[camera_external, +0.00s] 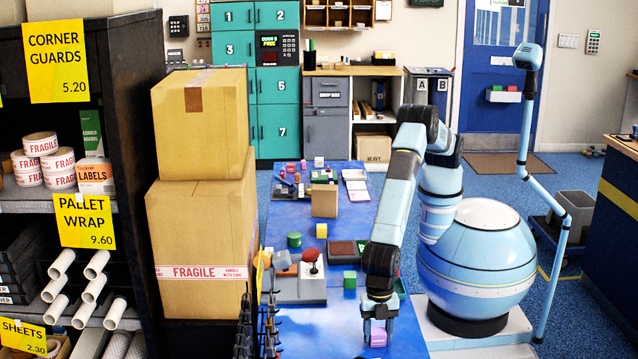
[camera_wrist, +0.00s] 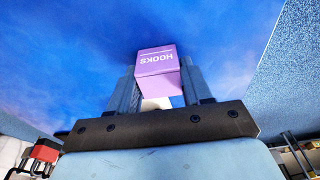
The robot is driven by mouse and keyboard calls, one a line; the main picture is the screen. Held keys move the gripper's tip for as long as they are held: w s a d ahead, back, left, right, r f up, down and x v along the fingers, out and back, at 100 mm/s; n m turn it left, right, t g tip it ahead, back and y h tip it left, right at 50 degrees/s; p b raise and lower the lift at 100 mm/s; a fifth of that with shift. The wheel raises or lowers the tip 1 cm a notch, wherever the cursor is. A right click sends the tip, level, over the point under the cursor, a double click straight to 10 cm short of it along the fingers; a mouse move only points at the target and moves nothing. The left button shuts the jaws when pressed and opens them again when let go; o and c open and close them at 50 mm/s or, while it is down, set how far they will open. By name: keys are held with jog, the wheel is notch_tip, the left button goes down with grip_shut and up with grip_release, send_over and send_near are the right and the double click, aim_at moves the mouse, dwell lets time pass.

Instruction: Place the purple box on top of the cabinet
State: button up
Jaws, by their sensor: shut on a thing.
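The purple box (camera_external: 378,338) is at the near end of the blue table, between the fingers of my gripper (camera_external: 378,322). In the wrist view the purple box (camera_wrist: 156,63) carries the word HOOKS and sits between both fingertips. My gripper is shut on it and points down. I cannot tell whether the box touches the table or hangs just above it. A grey cabinet (camera_external: 326,133) stands by the back wall, with a wooden top beside the teal lockers; I cannot tell whether it is the task's cabinet.
The blue table (camera_external: 345,225) holds a brown carton (camera_external: 324,201), a green cube (camera_external: 349,280), a green cylinder (camera_external: 294,240) and a grey joystick base (camera_external: 303,290). Large stacked cartons (camera_external: 200,235) and a dark shelf stand to the left.

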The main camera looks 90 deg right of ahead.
jog(key=o, duration=1.1)
jog(key=shift+r, duration=0.1)
jog(key=r, duration=0.4)
jog(key=d+r, duration=0.1)
jog(key=r, duration=0.3)
jog(key=d+r, duration=0.1)
jog(key=r, duration=0.2)
jog(key=shift+r, duration=0.4)
jog(key=shift+w+r, duration=0.1)
